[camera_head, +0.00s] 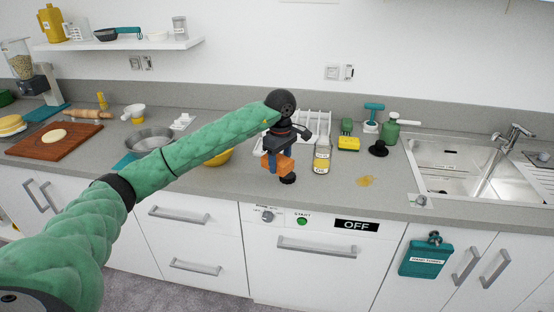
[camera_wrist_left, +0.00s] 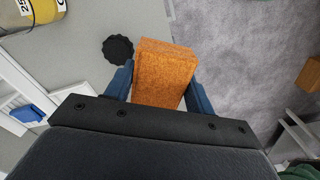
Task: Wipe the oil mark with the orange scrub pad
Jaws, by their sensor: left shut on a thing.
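My left gripper (camera_head: 278,164) is shut on the orange scrub pad (camera_head: 285,165) and holds it over the counter near its front edge. In the left wrist view the pad (camera_wrist_left: 164,72) sits between the two blue fingers of the gripper (camera_wrist_left: 160,88). The oil mark (camera_head: 366,181) is a yellow-brown smear on the grey counter, to the right of the pad and apart from it. My right gripper is in neither view.
An oil bottle (camera_head: 322,156) stands between pad and mark. A small black cap (camera_head: 288,179) lies below the pad; it also shows in the wrist view (camera_wrist_left: 118,49). A dish rack (camera_head: 318,123) stands behind. The sink (camera_head: 470,170) is right of the mark.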

